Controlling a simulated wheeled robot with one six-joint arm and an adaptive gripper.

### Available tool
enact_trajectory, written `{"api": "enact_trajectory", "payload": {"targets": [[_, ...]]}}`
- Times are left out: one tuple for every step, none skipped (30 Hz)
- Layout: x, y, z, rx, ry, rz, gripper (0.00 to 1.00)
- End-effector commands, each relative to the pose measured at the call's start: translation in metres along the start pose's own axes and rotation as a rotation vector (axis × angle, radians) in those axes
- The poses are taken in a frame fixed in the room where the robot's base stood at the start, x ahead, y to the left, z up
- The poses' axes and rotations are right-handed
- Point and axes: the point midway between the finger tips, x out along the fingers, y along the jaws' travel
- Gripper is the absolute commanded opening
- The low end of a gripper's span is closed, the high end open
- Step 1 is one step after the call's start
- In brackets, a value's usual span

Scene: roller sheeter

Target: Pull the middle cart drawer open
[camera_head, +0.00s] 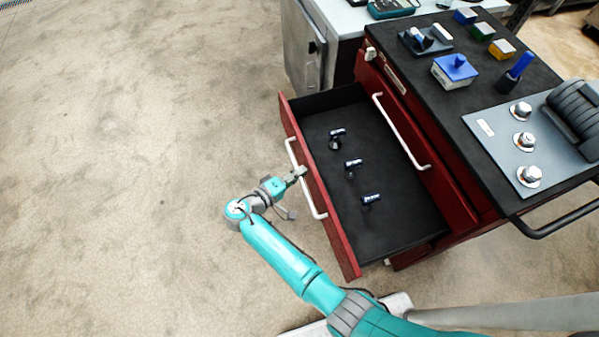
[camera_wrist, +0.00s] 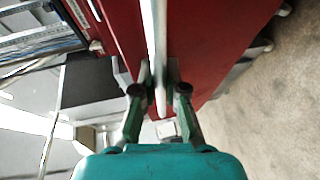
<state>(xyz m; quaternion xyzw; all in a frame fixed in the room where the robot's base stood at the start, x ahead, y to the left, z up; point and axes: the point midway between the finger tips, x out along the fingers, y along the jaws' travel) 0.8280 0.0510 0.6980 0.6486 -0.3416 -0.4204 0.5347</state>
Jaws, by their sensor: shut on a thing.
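The red tool cart (camera_head: 480,190) has a drawer (camera_head: 325,230) standing well out, below a shut drawer with its own pale handle (camera_head: 400,130). The open drawer has a black floor with several small dark pieces on it. My gripper (camera_head: 298,173) is at the pale bar handle (camera_head: 316,202) on its red front. In the wrist view, the fingers (camera_wrist: 159,82) are shut on this handle (camera_wrist: 153,25), one on each side of the bar. Anything lower on the cart is mostly hidden by the open drawer.
The cart's black top (camera_head: 470,90) carries a blue-lidded box (camera_head: 455,70), metal fittings on a grey plate (camera_head: 515,150) and small coloured blocks. A grey cabinet (camera_head: 303,50) stands behind the drawer. The floor (camera_head: 130,170) to the left is clear.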

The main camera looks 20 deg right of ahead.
Motion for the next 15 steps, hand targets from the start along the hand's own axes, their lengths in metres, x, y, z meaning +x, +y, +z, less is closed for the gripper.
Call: {"api": "enact_trajectory", "payload": {"targets": [[0.0002, -0.0005, 0.0001, -0.001, 0.001, -0.001, 0.16], [0.0002, -0.0005, 0.0001, -0.001, 0.001, -0.001, 0.23], [0.0002, -0.0004, 0.0001, -0.001, 0.001, -0.001, 0.23], [0.0002, -0.0004, 0.0001, -0.001, 0.001, -0.001, 0.23], [0.0003, -0.0003, 0.0, -0.001, 0.001, -0.001, 0.23], [0.0002, -0.0003, 0.0, -0.001, 0.001, -0.001, 0.23], [0.0003, -0.0003, 0.0, -0.001, 0.0, -0.001, 0.23], [0.0003, -0.0002, 0.0, 0.0, 0.0, -0.001, 0.23], [0.0003, -0.0002, 0.0, 0.0, 0.0, -0.001, 0.23], [0.0002, -0.0001, 0.0, 0.0, 0.0, 0.0, 0.23], [-0.0002, -0.0001, 0.0, 0.0, 0.001, 0.0, 0.23], [-0.0012, -0.0001, -0.0001, 0.0, 0.001, 0.0, 0.23], [-0.0026, -0.0001, -0.0002, 0.0, 0.001, 0.0, 0.23], [-0.0046, -0.0001, -0.0003, 0.0, 0.001, 0.0, 0.23], [-0.0082, -0.0001, -0.0004, 0.0, 0.001, 0.0, 0.23]]}}
